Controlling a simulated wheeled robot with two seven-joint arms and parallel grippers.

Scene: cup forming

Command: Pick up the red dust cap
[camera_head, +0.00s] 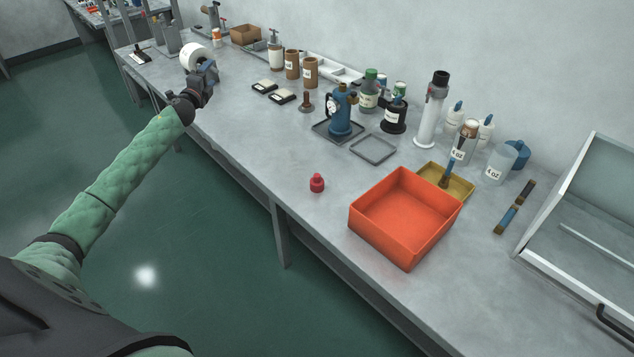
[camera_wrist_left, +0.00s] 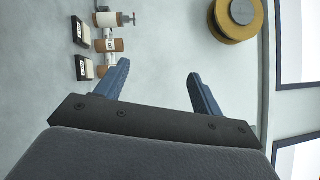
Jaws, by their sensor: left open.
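The red dust cap (camera_head: 317,183) is a small red knobbed piece standing on the grey bench top, left of the orange bin. My left gripper (camera_head: 211,72) is up at the far left part of the bench, near a white roll, well away from the cap. In the left wrist view its two blue fingers (camera_wrist_left: 158,82) are spread apart with nothing between them. The cap does not show in the left wrist view. My right gripper is in neither view.
An orange bin (camera_head: 404,218) stands right of the cap. A blue device (camera_head: 341,112) on a dark tray and a flat grey frame (camera_head: 374,149) lie behind it. Bottles and brown jars (camera_head: 310,73) line the wall. The bench around the cap is clear.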

